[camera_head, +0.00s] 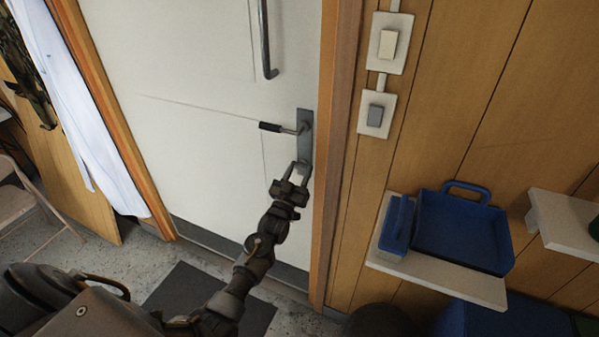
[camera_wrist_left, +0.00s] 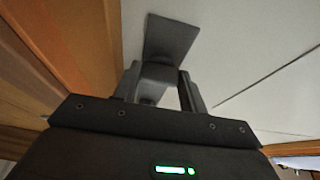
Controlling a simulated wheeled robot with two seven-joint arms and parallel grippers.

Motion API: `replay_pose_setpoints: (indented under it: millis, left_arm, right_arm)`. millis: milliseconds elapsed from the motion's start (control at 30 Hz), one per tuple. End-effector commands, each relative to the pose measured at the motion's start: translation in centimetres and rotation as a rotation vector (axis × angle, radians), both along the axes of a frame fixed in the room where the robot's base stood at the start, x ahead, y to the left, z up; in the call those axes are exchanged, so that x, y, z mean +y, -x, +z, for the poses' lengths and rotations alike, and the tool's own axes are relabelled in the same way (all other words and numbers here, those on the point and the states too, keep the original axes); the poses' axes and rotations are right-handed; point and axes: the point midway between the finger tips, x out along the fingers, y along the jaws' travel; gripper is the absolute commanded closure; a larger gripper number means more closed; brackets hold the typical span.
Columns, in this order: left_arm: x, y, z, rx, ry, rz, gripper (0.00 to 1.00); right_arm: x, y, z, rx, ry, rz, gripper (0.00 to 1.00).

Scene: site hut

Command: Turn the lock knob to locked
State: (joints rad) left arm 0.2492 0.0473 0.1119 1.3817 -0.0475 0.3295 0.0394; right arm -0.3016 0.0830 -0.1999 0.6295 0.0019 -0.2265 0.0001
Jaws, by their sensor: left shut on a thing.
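The plate also shows in the left wrist view (camera_wrist_left: 168,38). My left gripper (camera_head: 299,167) reaches up to the plate's lower end, under the lever handle (camera_head: 284,128). In the left wrist view its two fingers (camera_wrist_left: 157,86) stand on either side of the knob, shut on it. The fingers hide part of the knob, and I cannot tell its exact turn angle. My right gripper is not in view.
The wooden door frame (camera_head: 338,130) stands close to the right of the plate. Two wall switches (camera_head: 388,44) (camera_head: 376,115) are beyond it. A long pull handle (camera_head: 265,40) is above.

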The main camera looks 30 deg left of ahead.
Motion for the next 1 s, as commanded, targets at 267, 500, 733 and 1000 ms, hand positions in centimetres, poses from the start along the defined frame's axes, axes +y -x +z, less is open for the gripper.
replay_pose_setpoints:
  millis: [267,500,733,1000]
  left_arm:
    - [-0.1,0.0,-0.1,0.002,0.002,-0.002,0.81]
    - [0.0,0.0,0.0,0.001,0.001,-0.001,0.36]
    - [0.0,0.1,-0.1,0.001,0.0,-0.001,0.36]
    - [-0.2,3.6,-1.8,0.002,0.0,0.0,0.36]
  right_arm:
    - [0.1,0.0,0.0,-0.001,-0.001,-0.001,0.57]
    - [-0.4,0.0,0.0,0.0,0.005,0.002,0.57]
    - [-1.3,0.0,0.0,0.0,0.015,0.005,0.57]
    - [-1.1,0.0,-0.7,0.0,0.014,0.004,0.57]
